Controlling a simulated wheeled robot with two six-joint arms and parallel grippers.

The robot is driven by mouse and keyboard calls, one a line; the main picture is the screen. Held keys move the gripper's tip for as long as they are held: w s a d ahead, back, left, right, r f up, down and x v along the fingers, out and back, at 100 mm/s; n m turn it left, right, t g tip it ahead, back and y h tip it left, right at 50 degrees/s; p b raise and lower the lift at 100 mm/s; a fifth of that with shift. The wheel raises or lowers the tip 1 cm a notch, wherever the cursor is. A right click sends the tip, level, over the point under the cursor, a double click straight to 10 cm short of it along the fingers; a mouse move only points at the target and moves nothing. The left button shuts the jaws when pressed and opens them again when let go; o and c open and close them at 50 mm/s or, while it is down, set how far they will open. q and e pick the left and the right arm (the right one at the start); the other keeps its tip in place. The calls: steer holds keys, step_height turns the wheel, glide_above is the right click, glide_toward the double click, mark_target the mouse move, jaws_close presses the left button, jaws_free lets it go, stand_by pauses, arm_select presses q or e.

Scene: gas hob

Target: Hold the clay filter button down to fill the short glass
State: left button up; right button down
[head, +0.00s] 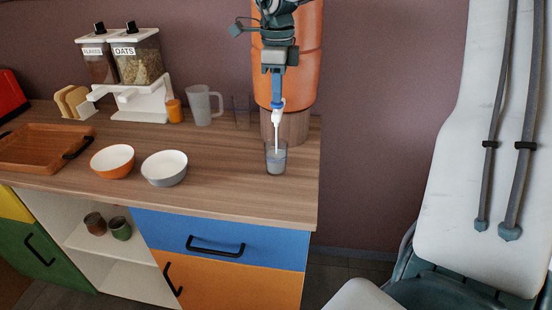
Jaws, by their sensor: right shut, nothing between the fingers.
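The orange clay filter (312,75) stands on a round wooden base (296,126) near the counter's right end. Its white tap (277,117) points down at the front. My right gripper (278,70) is shut and empty, reaching down from above at the blue button on the tap; it hides part of the filter and button. A thin pale stream runs from the tap into the short glass (275,158). The glass stands upright on the counter under the tap and holds some liquid; the exact level is hard to tell. My left gripper is not in view.
Two bowls (164,167) (112,160) and a wooden tray (22,164) sit further left. The counter's front edge is close to the glass.

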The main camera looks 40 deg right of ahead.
step_height(320, 180, up, 2)
steer(key=shift+p, duration=0.45)
step_height(320, 180, up, 5)
steer(key=p, duration=0.4)
stand_by(0.4)
